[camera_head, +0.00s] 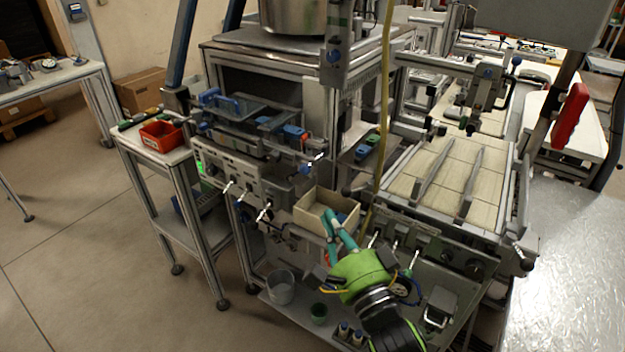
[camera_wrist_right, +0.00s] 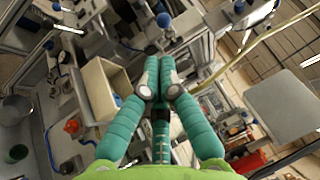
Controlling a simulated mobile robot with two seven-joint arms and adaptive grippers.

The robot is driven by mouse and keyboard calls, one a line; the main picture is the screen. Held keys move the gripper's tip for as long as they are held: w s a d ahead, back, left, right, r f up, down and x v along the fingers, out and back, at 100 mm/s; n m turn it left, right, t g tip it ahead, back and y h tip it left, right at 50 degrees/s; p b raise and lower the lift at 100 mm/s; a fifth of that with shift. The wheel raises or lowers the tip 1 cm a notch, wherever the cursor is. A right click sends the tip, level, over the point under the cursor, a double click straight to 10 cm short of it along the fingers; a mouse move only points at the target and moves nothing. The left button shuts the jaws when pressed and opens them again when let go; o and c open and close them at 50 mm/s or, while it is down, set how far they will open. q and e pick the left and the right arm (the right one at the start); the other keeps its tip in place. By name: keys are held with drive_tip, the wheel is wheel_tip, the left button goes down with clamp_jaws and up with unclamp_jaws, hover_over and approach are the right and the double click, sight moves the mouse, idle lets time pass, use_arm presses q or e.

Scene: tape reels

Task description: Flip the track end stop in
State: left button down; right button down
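No part stands out clearly as the track end stop, and I cannot tell which small fitting it is. A blue-tipped fitting (camera_head: 306,168) sits at the right front corner of the machine's blue-fitted track (camera_head: 258,122). My right gripper (camera_head: 332,222) has teal fingers and a green body, and it is in front of the machine, at the cream bin's front right side. In the right wrist view its two fingertips (camera_wrist_right: 160,62) lie side by side, shut, with nothing visible between them. My left gripper is not in view.
A cream open bin (camera_head: 311,221) is mounted on the machine front beside my right gripper. Toggle levers (camera_head: 264,210) stick out from the front panel. A yellow hose (camera_head: 381,120) hangs close by. A red bin (camera_head: 150,144) stands on the left side table. Floor at left is clear.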

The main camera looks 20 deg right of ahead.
drive_tip(key=p, duration=0.3)
approach(316, 159)
drive_tip(key=w+a, duration=0.3)
drive_tip(key=shift+w+a, duration=0.25)
drive_tip(key=shift+w, duration=0.2)
